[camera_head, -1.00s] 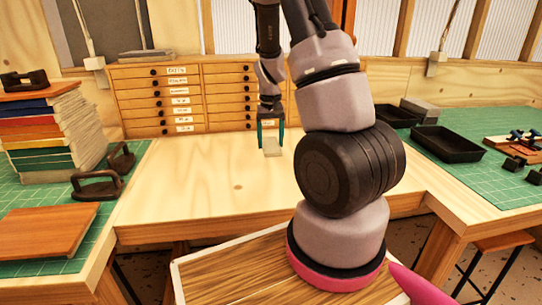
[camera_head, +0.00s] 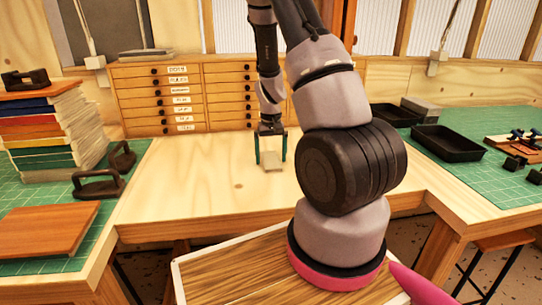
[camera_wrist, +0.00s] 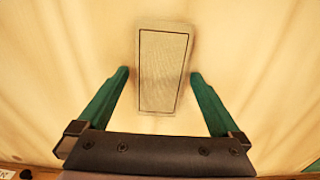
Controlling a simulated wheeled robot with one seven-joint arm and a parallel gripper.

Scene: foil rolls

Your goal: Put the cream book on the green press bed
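The cream book (camera_wrist: 163,70), a pale block with a thin dark outline on its face, shows over the pale wooden table in the wrist view. In the head view it is a small pale shape (camera_head: 272,160) between my fingers. My gripper (camera_wrist: 160,74) is open, with one green finger on each side of the book and narrow gaps visible. In the head view my gripper (camera_head: 271,155) is low over the middle table. I cannot tell which green surface is the press bed; a green mat (camera_head: 500,185) covers the right table.
A stack of books (camera_head: 45,135) and black-handled tools (camera_head: 98,187) stand on the left green mat, with an orange-brown board (camera_head: 45,230) in front. Drawers (camera_head: 180,98) stand behind. Black trays (camera_head: 447,145) lie at right. The middle table's front (camera_head: 215,205) is clear.

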